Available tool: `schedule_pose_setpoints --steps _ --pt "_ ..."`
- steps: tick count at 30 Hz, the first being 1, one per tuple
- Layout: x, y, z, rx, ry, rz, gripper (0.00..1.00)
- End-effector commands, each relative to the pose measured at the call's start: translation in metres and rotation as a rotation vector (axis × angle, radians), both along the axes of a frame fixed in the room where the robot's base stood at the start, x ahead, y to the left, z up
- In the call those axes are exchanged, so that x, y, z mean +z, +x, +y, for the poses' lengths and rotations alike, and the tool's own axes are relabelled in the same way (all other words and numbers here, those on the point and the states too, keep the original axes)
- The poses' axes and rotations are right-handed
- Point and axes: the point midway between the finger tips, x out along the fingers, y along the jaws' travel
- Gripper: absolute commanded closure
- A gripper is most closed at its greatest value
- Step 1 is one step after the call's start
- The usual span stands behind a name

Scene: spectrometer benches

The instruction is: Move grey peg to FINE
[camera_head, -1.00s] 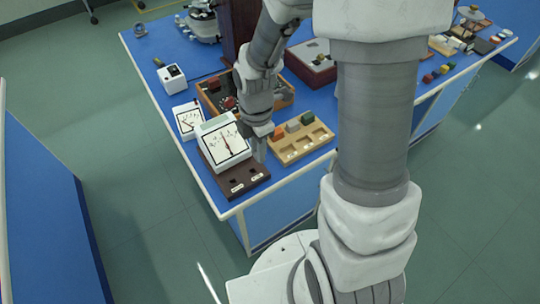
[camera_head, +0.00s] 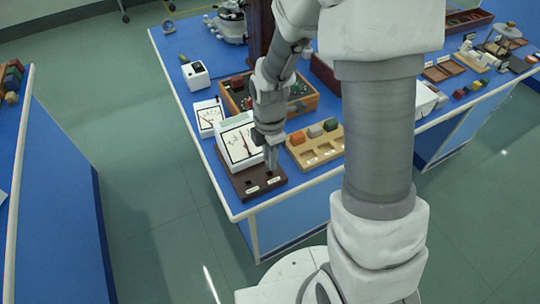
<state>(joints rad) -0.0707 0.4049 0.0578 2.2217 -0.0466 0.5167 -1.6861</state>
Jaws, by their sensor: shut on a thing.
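My gripper (camera_head: 271,165) points down over the right part of a dark brown board (camera_head: 232,178) that carries two pale labels. It is shut, with the grey peg between its fingers. The peg is too small and too close in colour to the fingers to make out clearly. One dark opening (camera_head: 249,181) shows above the left label (camera_head: 251,190). The right label (camera_head: 273,179) lies just in front of the fingertips. I cannot read either label, so I cannot tell which is FINE. I cannot tell whether the peg touches the board.
A white dial meter (camera_head: 239,145) stands behind the board, with a smaller meter (camera_head: 209,117) beyond it. A wooden tray (camera_head: 318,157) with orange, grey and green blocks is close on the right. A wooden-edged box (camera_head: 302,104) lies behind. The blue bench's edge runs in front.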

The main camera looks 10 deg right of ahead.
Motion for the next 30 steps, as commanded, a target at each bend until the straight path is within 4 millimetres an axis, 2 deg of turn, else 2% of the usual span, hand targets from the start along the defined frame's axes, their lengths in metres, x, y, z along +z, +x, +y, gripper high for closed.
schedule_pose_setpoints --steps 15,28,29,30 --pt "-0.032 0.000 0.000 0.000 0.000 -0.001 1.00" --pt "-0.035 0.000 0.000 0.000 -0.001 -0.001 1.00" --pt "-0.035 0.000 0.000 0.000 -0.001 -0.001 0.73" --pt "-0.035 0.000 0.000 0.000 -0.001 -0.001 0.66"
